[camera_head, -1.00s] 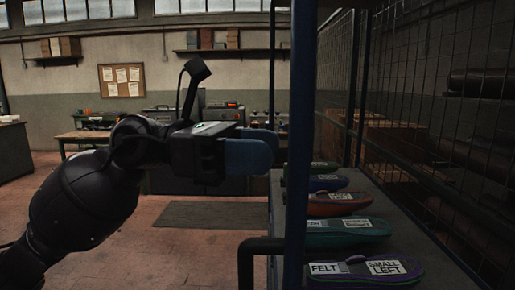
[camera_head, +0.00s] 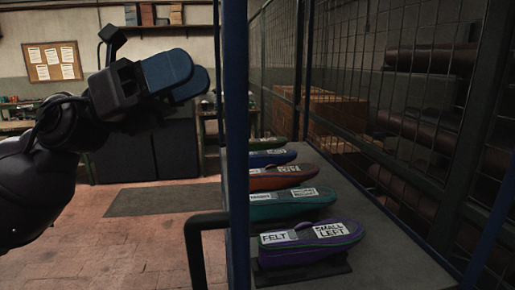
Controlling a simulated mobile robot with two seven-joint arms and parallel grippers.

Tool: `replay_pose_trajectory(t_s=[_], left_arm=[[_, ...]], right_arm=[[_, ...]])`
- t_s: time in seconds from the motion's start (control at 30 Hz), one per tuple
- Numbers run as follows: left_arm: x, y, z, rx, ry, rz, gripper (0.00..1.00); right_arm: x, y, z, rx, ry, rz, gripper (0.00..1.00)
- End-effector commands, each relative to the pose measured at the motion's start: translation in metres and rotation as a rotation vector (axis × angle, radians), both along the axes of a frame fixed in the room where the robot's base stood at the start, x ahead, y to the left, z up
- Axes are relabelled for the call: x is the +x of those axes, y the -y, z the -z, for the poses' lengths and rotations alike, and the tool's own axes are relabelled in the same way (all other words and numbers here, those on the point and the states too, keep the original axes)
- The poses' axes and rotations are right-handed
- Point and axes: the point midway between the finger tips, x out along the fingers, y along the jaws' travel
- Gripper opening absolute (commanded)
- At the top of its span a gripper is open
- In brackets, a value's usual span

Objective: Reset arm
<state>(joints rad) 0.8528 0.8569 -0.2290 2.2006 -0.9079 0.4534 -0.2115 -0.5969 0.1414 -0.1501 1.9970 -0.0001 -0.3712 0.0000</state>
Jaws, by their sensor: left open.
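My left arm comes in from the left, and its left gripper (camera_head: 176,76) is raised in the air in front of the rack's blue post. Its two blue fingers are apart, with nothing seen between them. It stands left of the shelf and clear of the soles. My right gripper is not in view.
A blue post (camera_head: 235,150) and a black handle bar (camera_head: 192,250) stand between the arm and a grey shelf (camera_head: 385,245). Several labelled shoe forms lie there, the nearest a purple one (camera_head: 312,241) marked "FELT" and "SMALL LEFT". Wire mesh (camera_head: 410,90) closes the right side. Floor (camera_head: 120,240) is open at left.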

Motion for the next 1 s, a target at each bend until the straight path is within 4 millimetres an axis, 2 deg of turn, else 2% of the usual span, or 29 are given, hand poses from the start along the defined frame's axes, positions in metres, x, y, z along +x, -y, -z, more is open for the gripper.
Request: replay_pose_trajectory(t_s=[0.07, 0.17, 0.27, 0.37, 0.47, 0.57, 0.6, 0.67, 0.7, 0.87, 1.0], left_arm=[[0.01, -0.006, -0.006, -0.101, -0.106, 0.015, 0.51], [0.029, -0.018, -0.003, -0.234, -0.268, 0.027, 0.51], [0.054, -0.034, 0.013, -0.376, -0.458, 0.032, 0.51], [0.079, -0.051, 0.04, -0.51, -0.646, 0.024, 0.51], [0.104, -0.069, 0.08, -0.651, -0.85, 0.006, 0.51], [0.125, -0.089, 0.133, -0.795, -1.057, -0.025, 0.51], [0.131, -0.096, 0.156, -0.852, -1.137, -0.039, 0.51], [0.137, -0.107, 0.191, -0.931, -1.248, -0.064, 0.51], [0.139, -0.113, 0.215, -0.982, -1.319, -0.081, 0.51], [0.134, -0.134, 0.311, -1.174, -1.576, -0.152, 0.51], [0.111, -0.149, 0.394, -1.332, -1.771, -0.223, 0.51]], right_arm=[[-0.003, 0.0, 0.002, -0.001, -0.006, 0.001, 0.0], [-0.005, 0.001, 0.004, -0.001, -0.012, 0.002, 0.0], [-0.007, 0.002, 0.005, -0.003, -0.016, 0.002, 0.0], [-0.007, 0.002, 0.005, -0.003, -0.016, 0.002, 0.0], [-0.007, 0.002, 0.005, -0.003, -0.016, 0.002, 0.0], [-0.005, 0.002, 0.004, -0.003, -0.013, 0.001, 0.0], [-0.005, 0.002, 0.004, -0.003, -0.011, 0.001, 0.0], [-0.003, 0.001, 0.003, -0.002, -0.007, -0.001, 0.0], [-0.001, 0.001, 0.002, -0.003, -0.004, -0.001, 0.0], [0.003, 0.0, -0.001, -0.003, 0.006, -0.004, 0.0], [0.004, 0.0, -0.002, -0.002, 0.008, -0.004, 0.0]])
